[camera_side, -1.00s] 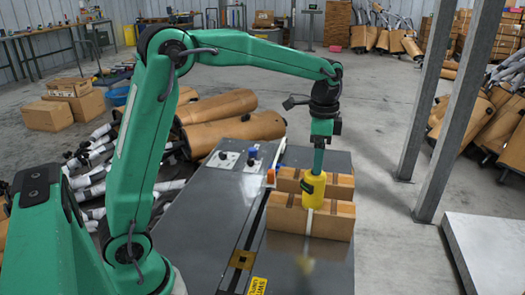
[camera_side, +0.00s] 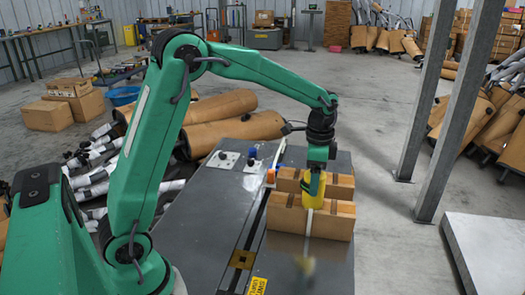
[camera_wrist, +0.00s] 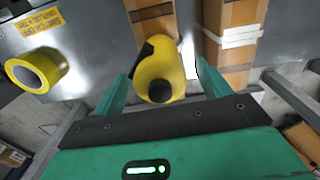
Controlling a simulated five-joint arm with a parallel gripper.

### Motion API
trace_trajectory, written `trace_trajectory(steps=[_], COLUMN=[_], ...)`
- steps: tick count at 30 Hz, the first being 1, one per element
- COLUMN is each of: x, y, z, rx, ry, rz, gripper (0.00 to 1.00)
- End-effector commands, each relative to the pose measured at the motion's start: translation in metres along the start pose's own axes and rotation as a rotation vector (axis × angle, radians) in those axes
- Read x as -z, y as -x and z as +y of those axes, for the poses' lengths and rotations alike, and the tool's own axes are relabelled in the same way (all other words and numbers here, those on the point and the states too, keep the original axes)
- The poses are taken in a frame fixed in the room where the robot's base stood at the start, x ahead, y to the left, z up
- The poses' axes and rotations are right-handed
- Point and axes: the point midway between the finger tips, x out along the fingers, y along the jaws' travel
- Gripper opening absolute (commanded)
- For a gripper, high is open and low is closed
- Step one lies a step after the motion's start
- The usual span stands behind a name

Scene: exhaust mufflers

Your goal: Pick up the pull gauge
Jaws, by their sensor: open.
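The pull gauge, seemingly the yellow rounded body with dark parts, is upright by the cardboard boxes in the side view (camera_side: 313,198). In the wrist view the yellow pull gauge (camera_wrist: 160,65) sits between my two green fingers, with a dark round end facing the camera. My gripper (camera_wrist: 162,78) is open, with a finger on each side of the gauge and visible gaps. In the side view my gripper (camera_side: 316,180) is at the gauge's top and hides part of it.
Two long cardboard boxes (camera_side: 332,223) lie on the grey bench (camera_side: 205,228) around the gauge. A yellow tape roll (camera_wrist: 36,72) lies at left in the wrist view. A blue-topped item (camera_side: 252,153) stands at the bench's back. Grey posts (camera_side: 448,120) rise to the right.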

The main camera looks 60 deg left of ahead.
Motion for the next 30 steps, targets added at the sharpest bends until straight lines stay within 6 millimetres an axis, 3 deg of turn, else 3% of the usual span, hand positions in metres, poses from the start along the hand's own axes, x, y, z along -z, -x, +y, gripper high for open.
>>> trace_trajectory(steps=[18,27,30], x=[0.0000,0.0002,0.0002], y=[-0.0066,-0.0062,-0.0061], z=[0.0000,-0.0001,-0.0002], rx=[0.001,0.002,0.002], ry=[0.001,0.001,0.001], rz=[0.001,0.002,0.002], gripper=[0.76,0.21,0.21])
